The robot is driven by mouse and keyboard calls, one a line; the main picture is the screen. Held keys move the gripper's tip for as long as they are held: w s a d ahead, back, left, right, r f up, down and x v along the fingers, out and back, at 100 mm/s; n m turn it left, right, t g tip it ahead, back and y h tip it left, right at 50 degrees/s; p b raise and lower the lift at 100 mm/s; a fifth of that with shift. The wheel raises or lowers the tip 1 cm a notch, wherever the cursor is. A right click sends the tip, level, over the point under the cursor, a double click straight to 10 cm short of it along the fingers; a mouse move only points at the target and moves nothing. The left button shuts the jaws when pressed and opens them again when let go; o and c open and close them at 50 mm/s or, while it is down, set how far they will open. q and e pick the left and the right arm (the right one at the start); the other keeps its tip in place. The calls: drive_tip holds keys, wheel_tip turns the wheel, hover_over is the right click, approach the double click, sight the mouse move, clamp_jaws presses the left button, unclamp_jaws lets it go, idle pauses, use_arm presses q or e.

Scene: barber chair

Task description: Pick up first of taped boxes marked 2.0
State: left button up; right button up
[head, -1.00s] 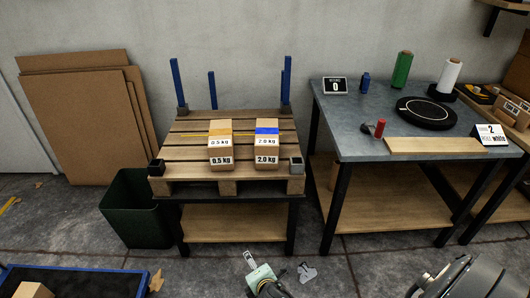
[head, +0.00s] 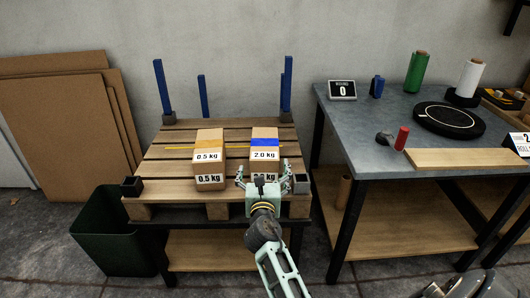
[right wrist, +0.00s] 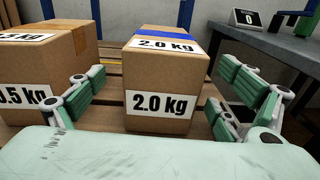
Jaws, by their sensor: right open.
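The box marked 2.0 kg (head: 264,146), with blue tape on top, stands on the wooden pallet (head: 170,180). It also shows in the right wrist view (right wrist: 160,82), upright, its labelled front facing the camera. My right gripper (head: 263,176) is open at the box's front, and its body hides part of the front label in the head view. In the right wrist view its fingers (right wrist: 166,92) stand apart to the left and right of the box, with gaps on both sides. My left gripper is not in view.
A box marked 0.5 kg (head: 209,158) with orange tape stands close left of the 2.0 kg box. Blue posts (head: 286,90) rise at the pallet's back. A grey worktable (head: 385,130) is at the right, and a dark green bin (head: 100,232) at the left.

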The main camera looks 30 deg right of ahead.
sight(265, 152)
drive_tip(key=shift+w+d+r, duration=0.2)
drive_tip(key=shift+r, duration=0.1)
drive_tip(key=shift+w+d+r, duration=0.15)
drive_tip(key=shift+w+d, duration=0.05)
drive_tip(key=x, duration=0.2)
drive_tip(key=shift+w+d+b, duration=0.15)
drive_tip(key=shift+w+b, duration=0.05)
drive_tip(key=shift+b, duration=0.2)
drive_tip(key=shift+w+d, duration=0.3)
drive_tip(key=shift+w, duration=0.1)
drive_tip(key=b+x, duration=0.1)
drive_tip(key=x, duration=0.2)
drive_tip(key=shift+w+d, duration=0.25)
drive_tip(key=shift+w, duration=0.05)
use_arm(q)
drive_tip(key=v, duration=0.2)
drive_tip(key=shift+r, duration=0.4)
use_arm(e)
drive_tip(key=shift+c, duration=0.6)
